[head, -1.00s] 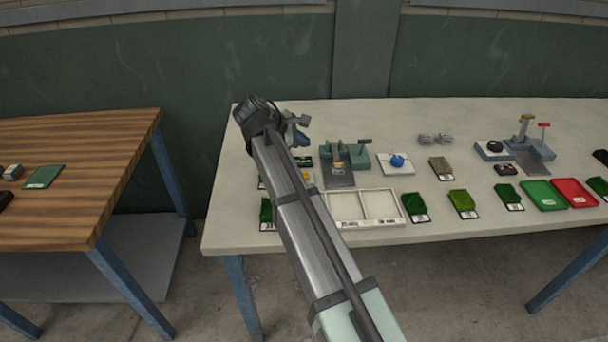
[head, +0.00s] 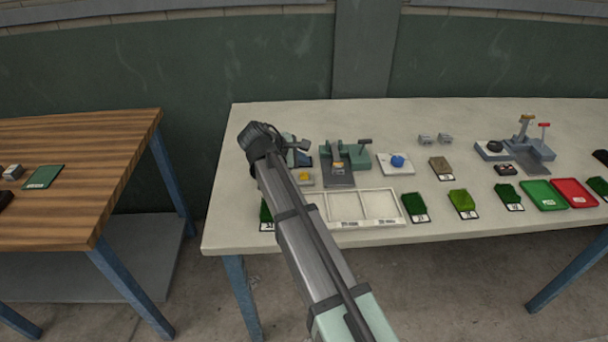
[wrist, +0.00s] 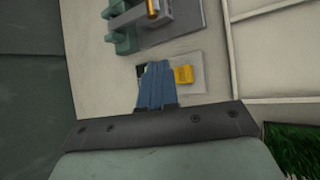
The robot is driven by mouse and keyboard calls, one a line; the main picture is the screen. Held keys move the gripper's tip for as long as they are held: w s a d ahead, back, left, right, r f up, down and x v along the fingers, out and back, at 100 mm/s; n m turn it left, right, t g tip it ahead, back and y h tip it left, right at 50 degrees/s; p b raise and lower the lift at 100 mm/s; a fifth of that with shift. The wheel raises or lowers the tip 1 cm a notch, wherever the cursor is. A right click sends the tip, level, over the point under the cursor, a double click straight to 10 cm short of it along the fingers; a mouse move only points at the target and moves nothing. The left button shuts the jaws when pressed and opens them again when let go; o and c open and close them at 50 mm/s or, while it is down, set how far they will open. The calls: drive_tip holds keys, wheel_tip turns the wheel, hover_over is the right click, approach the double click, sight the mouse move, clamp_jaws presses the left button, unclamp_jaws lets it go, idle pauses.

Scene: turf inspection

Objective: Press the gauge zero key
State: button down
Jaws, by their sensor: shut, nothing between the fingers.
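A small yellow key (wrist: 184,75) sits on a light grey plate (wrist: 204,66) in the wrist view. The yellow key also shows in the head view (head: 305,176), just beyond my arm. No lettering on it is readable. My gripper (wrist: 156,68) is shut and empty; its blue fingertips are over the plate, just left of the yellow key in the wrist view. They hide part of a dark patch on the plate. I cannot tell whether the fingertips touch the plate. In the head view my gripper (head: 302,159) is partly hidden behind my wrist.
A green fixture (head: 362,158) with a dark base stands right of my gripper. A white divided tray (head: 362,221) lies nearer the table's front edge. A blue knob on a white plate (head: 382,170) and several turf samples lie farther right.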

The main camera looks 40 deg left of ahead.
sight(302, 176)
drive_tip(key=shift+f, duration=0.95)
drive_tip(key=shift+f, duration=0.95)
idle(2.3)
drive_tip(key=shift+r, duration=0.95)
drive_tip(key=shift+r, duration=0.1)
drive_tip(key=shift+r, duration=2.4)
